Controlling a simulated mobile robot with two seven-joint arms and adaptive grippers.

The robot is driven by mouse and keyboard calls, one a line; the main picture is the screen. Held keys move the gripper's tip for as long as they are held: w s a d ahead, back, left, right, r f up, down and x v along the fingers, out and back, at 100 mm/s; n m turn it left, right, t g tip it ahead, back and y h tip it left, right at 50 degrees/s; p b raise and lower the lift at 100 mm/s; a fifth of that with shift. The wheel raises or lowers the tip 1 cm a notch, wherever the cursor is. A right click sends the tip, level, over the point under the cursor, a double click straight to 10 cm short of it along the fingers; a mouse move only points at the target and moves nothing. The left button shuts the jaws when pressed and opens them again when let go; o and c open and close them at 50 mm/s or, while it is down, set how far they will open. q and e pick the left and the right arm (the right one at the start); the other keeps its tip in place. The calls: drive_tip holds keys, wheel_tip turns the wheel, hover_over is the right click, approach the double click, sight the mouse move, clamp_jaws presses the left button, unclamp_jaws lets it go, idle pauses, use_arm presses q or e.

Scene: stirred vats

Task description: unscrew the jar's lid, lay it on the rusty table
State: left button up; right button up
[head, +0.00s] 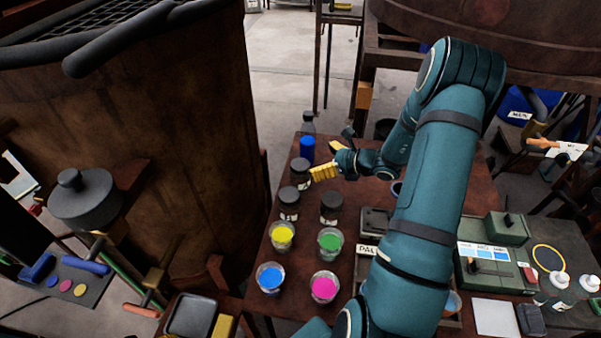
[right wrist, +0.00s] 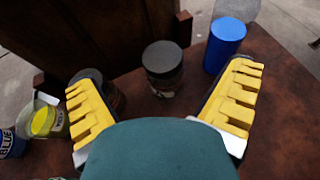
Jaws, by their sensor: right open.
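Several dark jars with black lids stand on the rusty table (head: 300,252). The farthest jar (head: 300,172) has its lid on. In the right wrist view a dark lidded jar (right wrist: 163,68) stands upright ahead, centred between the finger lines. My right gripper (head: 325,172) is open and empty, its yellow-padded fingers just right of the farthest jar in the head view. A second jar (head: 289,204) is nearer, and a third jar (head: 331,207) is to its right. In the wrist view one jar is partly hidden behind the left finger. My left gripper is not in view.
A blue cylinder (head: 307,149) stands just behind the farthest jar. Open cups of yellow (head: 282,236), green (head: 330,243), blue (head: 270,278) and pink (head: 323,288) paint stand nearer. A large rusty vat (head: 150,110) rises at left. Bare tabletop shows right of the gripper.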

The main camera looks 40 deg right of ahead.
sight(307, 174)
drive_tip(key=f, duration=0.4)
drive_tip(key=f+b, duration=0.1)
drive_tip(key=f, duration=0.1)
drive_tip(key=shift+w+a+f, duration=0.15)
drive_tip(key=shift+w+f, duration=0.05)
drive_tip(key=shift+w, duration=0.2)
drive_tip(key=x, duration=0.6)
drive_tip(key=shift+w+a+f, duration=0.1)
drive_tip(key=shift+w+f, duration=0.1)
drive_tip(key=shift+w, duration=0.1)
drive_tip(key=c, duration=1.2)
drive_tip(key=shift+c, duration=0.4)
wheel_tip(307, 174, up, 10)
drive_tip(key=shift+r+p, duration=0.1)
drive_tip(key=shift+p, duration=0.45)
drive_tip(key=o, duration=0.6)
drive_tip(key=shift+c, duration=0.2)
drive_tip(key=c, duration=0.6)
